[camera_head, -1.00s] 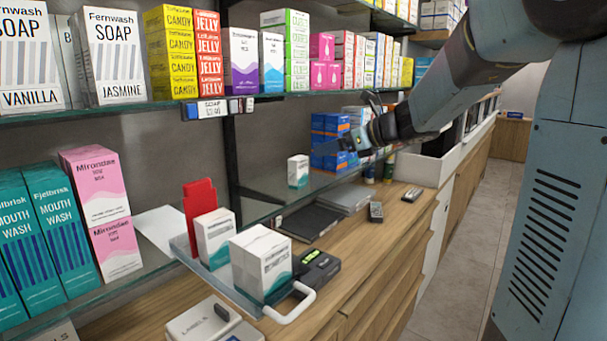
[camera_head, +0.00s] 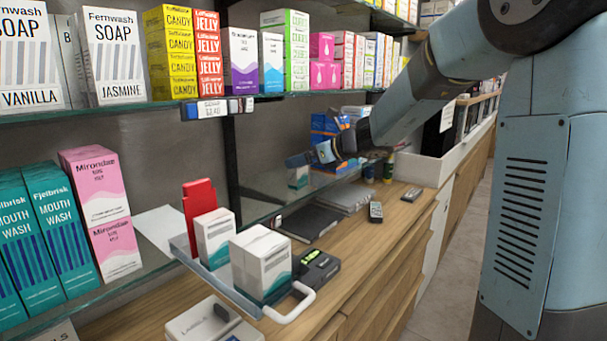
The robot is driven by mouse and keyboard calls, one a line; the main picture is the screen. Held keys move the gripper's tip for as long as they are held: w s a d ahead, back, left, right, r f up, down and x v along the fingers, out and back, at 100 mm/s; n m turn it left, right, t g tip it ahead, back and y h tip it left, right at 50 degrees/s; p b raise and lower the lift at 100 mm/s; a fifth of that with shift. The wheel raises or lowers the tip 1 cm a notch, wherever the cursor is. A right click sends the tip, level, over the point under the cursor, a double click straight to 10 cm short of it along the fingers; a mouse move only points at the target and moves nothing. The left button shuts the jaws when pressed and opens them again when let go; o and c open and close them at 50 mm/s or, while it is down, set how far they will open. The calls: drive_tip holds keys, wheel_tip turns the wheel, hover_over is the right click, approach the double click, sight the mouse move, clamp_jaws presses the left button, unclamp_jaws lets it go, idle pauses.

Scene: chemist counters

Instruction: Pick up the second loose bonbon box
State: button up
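My gripper reaches in from the right at the height of the box's top. I cannot tell whether it touches the box or is in front of it, or how wide its fingers are. Two similar white and teal boxes, a nearer one (camera_head: 262,265) and a farther one (camera_head: 214,238), stand in a bluish tray (camera_head: 228,290) with a white handle. Their print is too small to read.
Blue and orange boxes (camera_head: 325,145) stand just behind my gripper. A red upright piece (camera_head: 199,208) is by the tray's back. A dark flat device (camera_head: 305,222), a black device (camera_head: 316,268) and a handset (camera_head: 376,212) lie on the wooden counter. A stocked upper shelf (camera_head: 150,112) hangs above.

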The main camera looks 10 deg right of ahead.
drive_tip(key=c, duration=1.1)
drive_tip(key=shift+r, duration=0.1)
drive_tip(key=shift+c, duration=0.2)
